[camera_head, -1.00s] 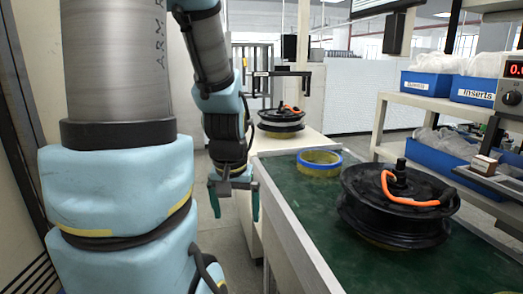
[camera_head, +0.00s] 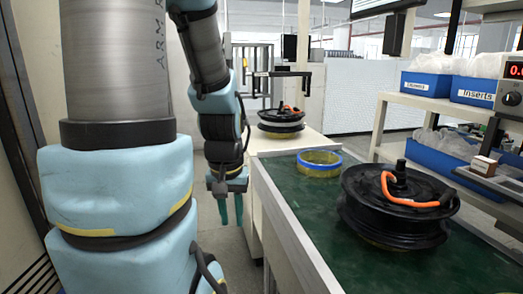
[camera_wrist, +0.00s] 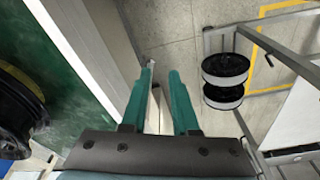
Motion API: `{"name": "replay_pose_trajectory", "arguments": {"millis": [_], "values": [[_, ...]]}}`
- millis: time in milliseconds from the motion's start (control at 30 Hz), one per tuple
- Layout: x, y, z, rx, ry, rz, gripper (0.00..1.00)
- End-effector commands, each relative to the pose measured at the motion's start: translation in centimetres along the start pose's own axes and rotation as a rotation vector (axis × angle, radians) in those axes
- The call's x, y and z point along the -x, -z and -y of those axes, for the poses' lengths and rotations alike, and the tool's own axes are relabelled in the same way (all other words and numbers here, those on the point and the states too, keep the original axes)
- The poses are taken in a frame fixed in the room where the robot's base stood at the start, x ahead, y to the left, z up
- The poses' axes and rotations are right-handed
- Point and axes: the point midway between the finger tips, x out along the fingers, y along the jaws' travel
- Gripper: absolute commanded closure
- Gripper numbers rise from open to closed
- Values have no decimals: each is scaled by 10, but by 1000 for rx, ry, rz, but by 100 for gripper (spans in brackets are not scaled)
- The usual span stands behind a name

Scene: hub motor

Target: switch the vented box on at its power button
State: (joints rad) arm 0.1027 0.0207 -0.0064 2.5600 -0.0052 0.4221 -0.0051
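A box with a red digital display and a black knob (camera_head: 512,85) is cut off by the right edge of the head view. I cannot tell whether it is the vented box, and I see no vents or power button for certain. My gripper (camera_head: 231,210) hangs down left of the green-topped bench, far from that box. In the wrist view its two teal fingers (camera_wrist: 160,73) stand a small gap apart, with nothing held between them.
A black hub motor with an orange cable (camera_head: 398,205) and a blue-yellow ring (camera_head: 319,163) lie on the green bench (camera_head: 300,200). Another motor (camera_head: 281,122) sits behind. Shelves with blue bins (camera_head: 427,84) stand right. A rack with reels (camera_wrist: 225,70) shows in the wrist view.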

Motion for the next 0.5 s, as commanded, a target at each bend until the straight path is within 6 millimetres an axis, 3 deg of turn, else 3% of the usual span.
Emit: {"name": "replay_pose_trajectory", "arguments": {"millis": [33, 233, 500], "values": [[0, 0, 0, 0, 0, 0, 79], [0, 0, 0, 0, 0, 0, 100], [0, 0, 0, 0, 0, 0, 100]]}}
